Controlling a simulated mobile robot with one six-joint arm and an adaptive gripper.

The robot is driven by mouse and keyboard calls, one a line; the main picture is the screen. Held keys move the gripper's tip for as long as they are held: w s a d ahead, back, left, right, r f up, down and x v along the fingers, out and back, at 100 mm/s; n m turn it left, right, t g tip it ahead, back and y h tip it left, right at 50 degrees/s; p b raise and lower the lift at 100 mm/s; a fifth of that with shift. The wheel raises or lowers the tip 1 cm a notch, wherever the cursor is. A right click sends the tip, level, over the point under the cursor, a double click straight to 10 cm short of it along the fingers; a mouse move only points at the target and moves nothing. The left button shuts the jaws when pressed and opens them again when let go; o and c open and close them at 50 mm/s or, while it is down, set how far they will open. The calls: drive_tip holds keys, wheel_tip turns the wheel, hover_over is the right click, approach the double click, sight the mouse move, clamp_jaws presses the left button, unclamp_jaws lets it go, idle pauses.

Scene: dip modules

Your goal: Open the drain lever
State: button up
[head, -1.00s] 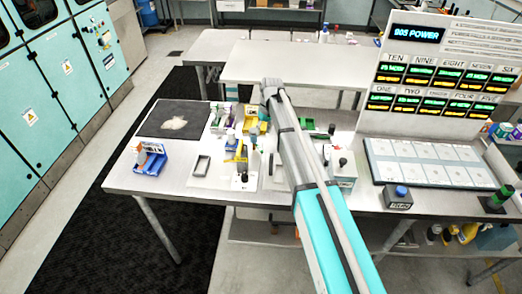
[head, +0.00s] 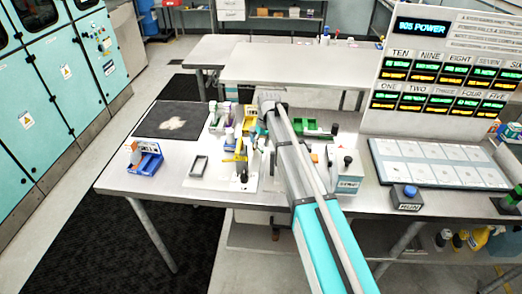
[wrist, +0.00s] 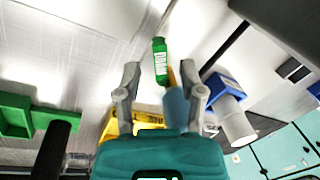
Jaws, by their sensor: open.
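I cannot pick out the drain lever with certainty. A white box (head: 349,172) with a black knob (head: 348,160) on top stands to the right of my arm. A green bottle (wrist: 160,58) shows beyond the gap between the fingertips. A black rounded handle (wrist: 52,148) shows at lower left in the wrist view. In the head view my arm hides the gripper's fingers.
A blue bin (wrist: 228,84) with a white cylinder (wrist: 237,122), a yellow bin (wrist: 147,120) and a green bin (wrist: 14,116) surround the gripper in the wrist view.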

drive_tip(key=shift+a+f+b, duration=0.1)
drive_tip(key=shift+f+b, duration=0.3)
drive_tip(key=shift+f, duration=0.2)
drive_tip(key=shift+c, duration=0.2)
clamp_jaws()
